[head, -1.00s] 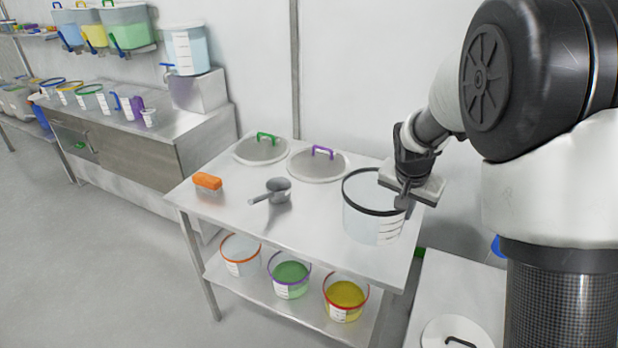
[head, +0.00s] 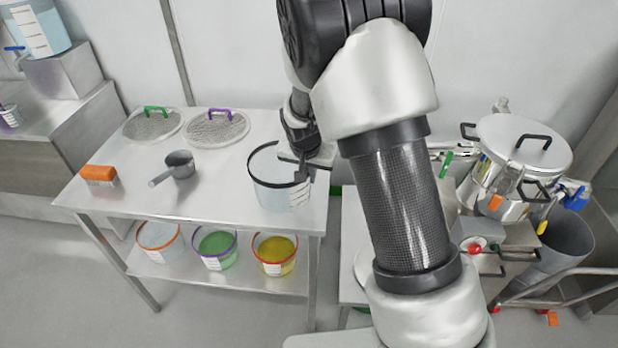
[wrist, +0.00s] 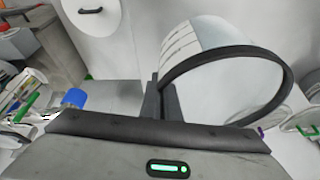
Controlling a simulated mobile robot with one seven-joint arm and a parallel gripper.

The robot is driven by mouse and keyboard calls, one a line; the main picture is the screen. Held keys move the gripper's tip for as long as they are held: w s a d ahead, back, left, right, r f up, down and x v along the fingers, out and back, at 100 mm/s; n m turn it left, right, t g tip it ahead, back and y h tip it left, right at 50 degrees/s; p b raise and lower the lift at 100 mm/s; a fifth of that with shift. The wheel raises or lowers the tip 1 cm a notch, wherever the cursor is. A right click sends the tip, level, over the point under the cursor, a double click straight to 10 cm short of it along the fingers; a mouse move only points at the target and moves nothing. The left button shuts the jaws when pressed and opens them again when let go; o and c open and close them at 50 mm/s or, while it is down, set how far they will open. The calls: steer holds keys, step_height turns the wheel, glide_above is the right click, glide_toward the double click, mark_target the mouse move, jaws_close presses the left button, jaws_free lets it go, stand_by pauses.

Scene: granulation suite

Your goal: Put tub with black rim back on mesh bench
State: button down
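The clear tub with a black rim (head: 270,193) is at the right end of a steel bench (head: 225,180) that bears two mesh lids. It is upright. I cannot tell whether its base touches the bench top or hangs just above it. My gripper (head: 302,172) is at the right side of its rim. In the wrist view, the fingers (wrist: 162,98) are close together with the rim and wall of the tub (wrist: 215,52) between them, so my gripper looks shut on it.
Mesh lids with green (head: 153,124) and purple (head: 215,128) handles, a grey scoop (head: 180,165) and an orange block (head: 99,174) share the bench top. Several tubs sit on its lower shelf (head: 195,274). A steel pot (head: 522,148) stands right. The bench top's front middle is clear.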

steer(key=shift+f, duration=0.6)
steer(key=c, duration=2)
jaws_free()
steer(key=s+d+r+n+y, duration=0.1)
steer(key=s+d+r, duration=0.1)
steer(key=s+r, duration=0.7)
steer(key=s+d+r, duration=0.2)
steer(key=s+r, duration=0.3)
steer(key=r, duration=0.7)
steer(key=s+d+r+n, duration=0.1)
steer(key=s, duration=0.4)
steer(key=s+d+r+n+t, duration=0.1)
steer(key=s+r, duration=0.1)
steer(key=s, duration=0.3)
steer(key=s+d+r+n, duration=0.1)
steer(key=s, duration=0.5)
steer(key=shift+d+r, duration=0.25)
steer(key=shift+r, duration=0.1)
